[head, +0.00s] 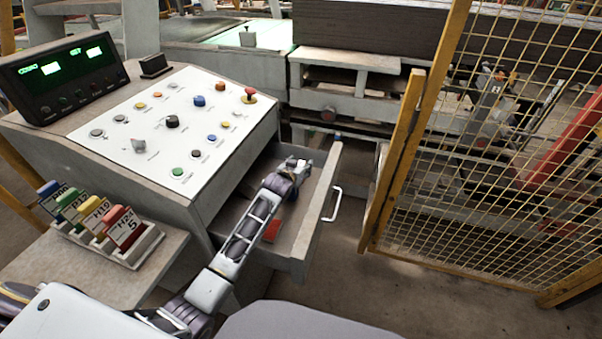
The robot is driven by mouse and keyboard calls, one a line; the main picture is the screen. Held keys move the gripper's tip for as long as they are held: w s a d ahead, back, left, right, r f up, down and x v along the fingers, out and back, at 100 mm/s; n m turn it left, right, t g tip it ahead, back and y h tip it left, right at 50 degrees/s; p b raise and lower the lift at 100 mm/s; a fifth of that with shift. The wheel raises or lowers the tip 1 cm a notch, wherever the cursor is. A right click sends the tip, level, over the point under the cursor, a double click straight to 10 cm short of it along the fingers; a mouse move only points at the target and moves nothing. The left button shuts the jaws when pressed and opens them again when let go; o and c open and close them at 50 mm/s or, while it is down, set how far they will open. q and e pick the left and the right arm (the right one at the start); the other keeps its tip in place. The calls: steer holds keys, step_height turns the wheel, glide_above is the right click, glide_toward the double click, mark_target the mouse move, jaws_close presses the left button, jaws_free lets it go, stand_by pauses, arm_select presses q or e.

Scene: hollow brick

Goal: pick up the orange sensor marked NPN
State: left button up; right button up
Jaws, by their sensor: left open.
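My left arm reaches over the open drawer (322,206) of the control desk. My left gripper (300,163) is open near the drawer's far end; I cannot tell whether anything lies between its fingers. A small red-orange piece (272,230) lies in the drawer, beside my forearm and nearer than the gripper. Its shape is partly hidden and no marking is legible, so I cannot tell whether it is the NPN sensor. My forearm hides part of the drawer floor. My right gripper is out of view.
The desk's sloped button panel (165,125) and grey front stand left of the drawer. A rack (140,252) of coloured, labelled tags sits on a side shelf. The drawer's handle (333,204) sticks out right. A yellow mesh gate (480,180) stands further right, with bare floor between.

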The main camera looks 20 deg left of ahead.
arm_select(q)
steer(key=shift+w+f, duration=0.1)
steer(key=shift+w, duration=0.1)
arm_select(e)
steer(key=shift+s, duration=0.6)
arm_select(q)
steer(key=c, duration=1.2)
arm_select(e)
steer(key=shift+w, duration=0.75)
